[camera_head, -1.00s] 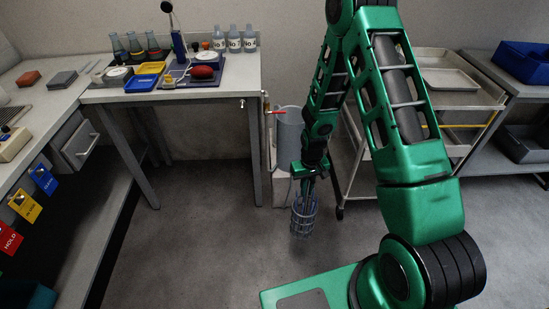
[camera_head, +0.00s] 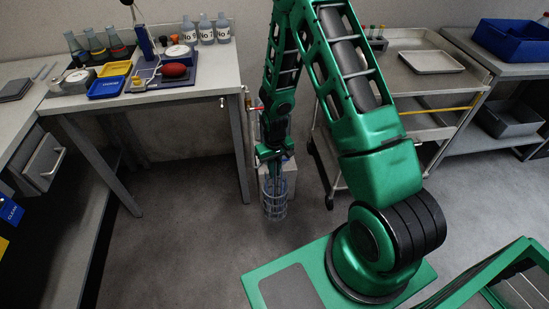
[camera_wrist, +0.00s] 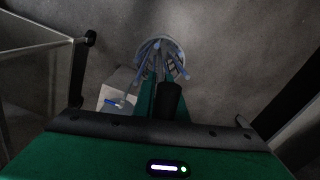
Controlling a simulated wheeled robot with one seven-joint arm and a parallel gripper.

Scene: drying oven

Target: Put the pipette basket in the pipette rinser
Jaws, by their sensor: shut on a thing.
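The pipette basket (camera_head: 274,200) is a grey-blue wire cage with several pipettes in it. It hangs upright below my gripper (camera_head: 270,156), clear of the floor. My gripper is shut on its handle. In the wrist view the basket (camera_wrist: 160,60) shows beyond my gripper (camera_wrist: 166,100), with blue-tipped pipettes fanning out. The pipette rinser is hidden behind my arm in the head view. A pale block (camera_head: 288,176), which appears to be its stand, shows beside the basket. I cannot tell the gap between them.
A wheeled steel cart (camera_head: 400,120) stands to the right of the basket. A lab table (camera_head: 205,85) with bottles and trays is on the left, its front leg near the basket. A red tap handle (camera_head: 258,107) is at its corner. The floor in front is clear.

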